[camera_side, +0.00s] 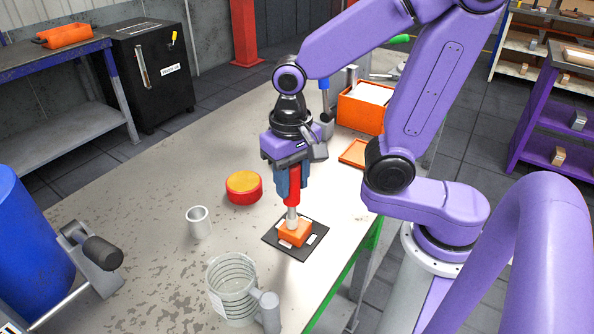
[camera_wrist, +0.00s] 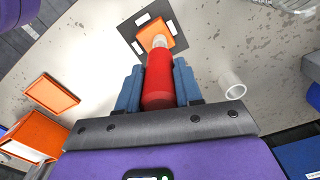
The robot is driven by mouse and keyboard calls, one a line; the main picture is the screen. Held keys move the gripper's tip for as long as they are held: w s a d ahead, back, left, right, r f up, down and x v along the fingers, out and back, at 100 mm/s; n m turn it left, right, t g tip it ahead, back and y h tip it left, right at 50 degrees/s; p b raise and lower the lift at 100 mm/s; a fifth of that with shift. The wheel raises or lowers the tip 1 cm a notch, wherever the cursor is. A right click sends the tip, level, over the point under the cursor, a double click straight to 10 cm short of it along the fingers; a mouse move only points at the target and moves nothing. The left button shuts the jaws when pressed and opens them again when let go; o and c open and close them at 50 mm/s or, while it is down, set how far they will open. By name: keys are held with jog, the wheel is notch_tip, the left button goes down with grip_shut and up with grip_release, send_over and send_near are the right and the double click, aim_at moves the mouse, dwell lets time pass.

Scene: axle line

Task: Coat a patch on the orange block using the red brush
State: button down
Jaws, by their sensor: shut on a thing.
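My gripper (camera_side: 291,183) is shut on the red brush (camera_side: 291,192), gripping its thick red handle between blue fingers. The brush points down, and its pale tip is at the top of the orange block (camera_side: 296,234); the tip looks to be touching or just above it. The block sits on a dark mat (camera_side: 273,238) with white marks. In the wrist view the red brush (camera_wrist: 158,78) runs from between the fingers toward the orange block (camera_wrist: 148,35), and its tip covers part of the block's top. I cannot make out any coated patch.
A round red tub with a yellow top (camera_side: 244,187), a small pale cup (camera_side: 198,222) and a clear jug (camera_side: 232,288) stand left of the mat. An orange box (camera_side: 362,112) and flat orange tray (camera_side: 354,153) are behind. A vise-like tool (camera_side: 92,258) is at the left.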

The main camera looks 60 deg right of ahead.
jog(key=shift+w+d+r, duration=0.1)
jog(key=shift+d, duration=0.5)
jog(key=shift+w+d+r, duration=0.1)
jog(key=shift+d, duration=0.5)
jog(key=shift+w+a+f, duration=0.1)
jog(key=shift+a+f, duration=0.05)
jog(key=shift+a, duration=0.15)
jog(key=a+r, duration=0.3)
jog(key=r, duration=0.5)
jog(key=shift+a, duration=0.35)
dwell(0.5)
jog(key=shift+w, duration=0.4)
dwell(0.6)
jog(key=shift+s, duration=0.2)
